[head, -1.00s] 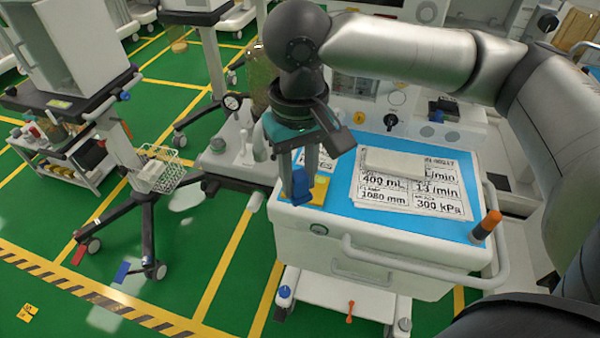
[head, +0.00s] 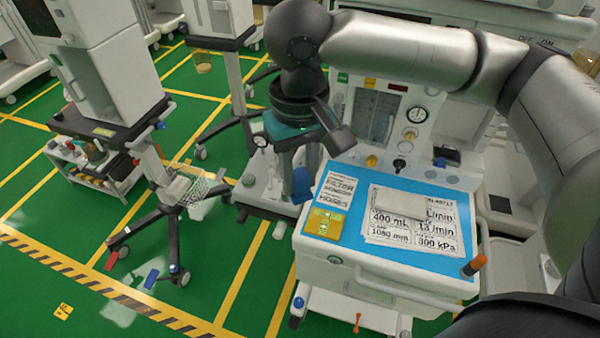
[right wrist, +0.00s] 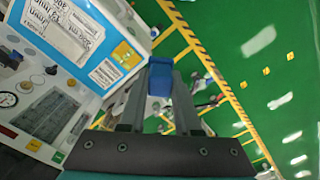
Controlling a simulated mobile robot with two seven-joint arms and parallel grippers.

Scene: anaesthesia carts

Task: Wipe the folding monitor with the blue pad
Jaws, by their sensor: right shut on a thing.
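My right gripper (head: 303,170) is shut on the blue pad (head: 302,187), beside the left edge of the white cart's blue top. In the right wrist view the pad (right wrist: 160,78) sits between the fingertips (right wrist: 160,92), with floor behind it. Whether the pad touches the cart is not clear, but it appears to be held clear of the top. I cannot tell for sure which thing is the folding monitor; a tall white unit (head: 105,75) stands on a wheeled stand at the left. My left gripper is not in view.
A wire basket (head: 200,187) hangs on the stand. Green floor (head: 225,260) is open between stand and cart.

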